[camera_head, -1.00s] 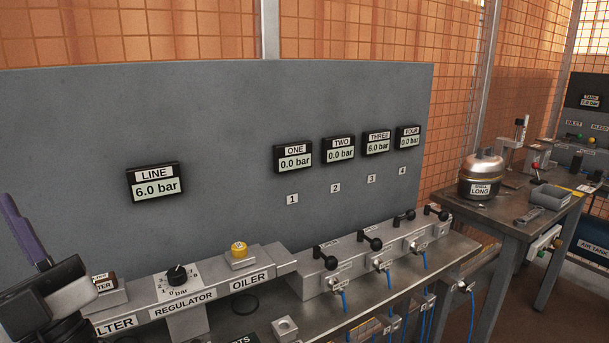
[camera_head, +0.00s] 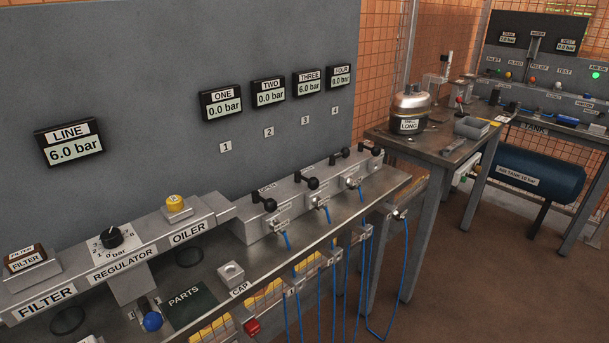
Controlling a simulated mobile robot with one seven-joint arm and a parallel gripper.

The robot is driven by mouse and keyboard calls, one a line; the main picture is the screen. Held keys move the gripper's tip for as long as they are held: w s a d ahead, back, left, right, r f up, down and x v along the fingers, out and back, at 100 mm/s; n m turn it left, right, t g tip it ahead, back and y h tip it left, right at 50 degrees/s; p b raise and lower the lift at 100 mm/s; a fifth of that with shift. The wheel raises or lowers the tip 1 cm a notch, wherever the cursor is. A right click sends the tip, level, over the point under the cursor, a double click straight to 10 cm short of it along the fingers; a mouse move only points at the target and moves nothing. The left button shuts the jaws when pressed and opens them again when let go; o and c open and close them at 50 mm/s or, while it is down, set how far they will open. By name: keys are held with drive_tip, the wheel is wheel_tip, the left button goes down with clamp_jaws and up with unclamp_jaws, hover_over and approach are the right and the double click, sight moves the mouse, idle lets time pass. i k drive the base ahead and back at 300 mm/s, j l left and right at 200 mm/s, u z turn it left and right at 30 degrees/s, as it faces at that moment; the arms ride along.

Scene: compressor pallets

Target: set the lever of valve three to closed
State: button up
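Valve three's lever (camera_head: 339,157) is the third black lever from the left on the grey valve block (camera_head: 290,205). Its knob points along the block, up and to the right. The levers of valve one (camera_head: 263,201), valve two (camera_head: 306,181) and valve four (camera_head: 370,149) point across the block toward the front. Display THREE (camera_head: 309,83) reads 6.0 bar. Displays ONE (camera_head: 221,104), TWO (camera_head: 268,91) and FOUR (camera_head: 341,76) read 0.0 bar. Small text on the block is unreadable. My gripper is not in view now.
The LINE display (camera_head: 70,141) reads 6.0 bar. The regulator (camera_head: 112,238) and oiler (camera_head: 178,204) sit left of the valve block. Blue hoses (camera_head: 330,225) hang in front of it. A second table (camera_head: 440,145) with a metal pot (camera_head: 410,107) stands right; open floor lies at lower right.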

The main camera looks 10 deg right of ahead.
sight(345, 151)
drive_tip(key=i+l+u, duration=0.2)
drive_tip(key=l, duration=0.45)
drive_tip(key=l+u, duration=0.2)
drive_tip(key=l, duration=0.5)
drive_tip(key=i, duration=0.45)
